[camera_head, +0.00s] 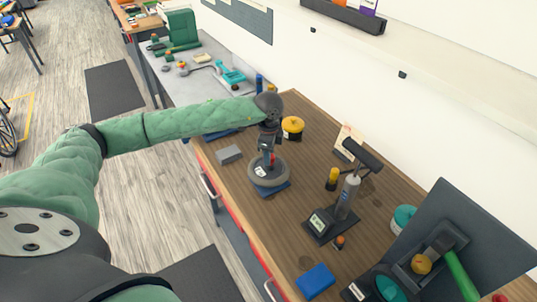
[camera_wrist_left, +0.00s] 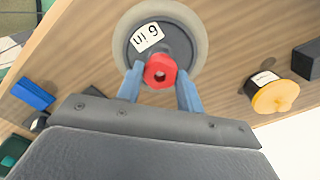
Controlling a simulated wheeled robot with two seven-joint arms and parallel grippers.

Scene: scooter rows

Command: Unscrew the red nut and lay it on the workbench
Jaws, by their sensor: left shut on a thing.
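The red nut (camera_wrist_left: 160,62) is between the two blue fingers of my left gripper (camera_wrist_left: 160,82) in the left wrist view. The fingers are shut on its sides. In the head view my left gripper (camera_head: 270,157) points down over a grey wheel (camera_head: 264,182), and only a small red part of the nut shows. The wheel also shows in the left wrist view (camera_wrist_left: 200,40), lying flat with a white label. I cannot tell whether the nut still touches the wheel's middle. The wooden workbench (camera_head: 285,232) lies beneath. My right gripper is out of view.
A grey block (camera_head: 229,154) lies left of the wheel and a yellow-topped spool (camera_head: 292,127) stands behind it. A pump with a gauge (camera_head: 347,196) and a yellow-capped bottle (camera_head: 332,179) stand to the right. A blue box (camera_head: 315,281) lies near the front. Bare wood lies between.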

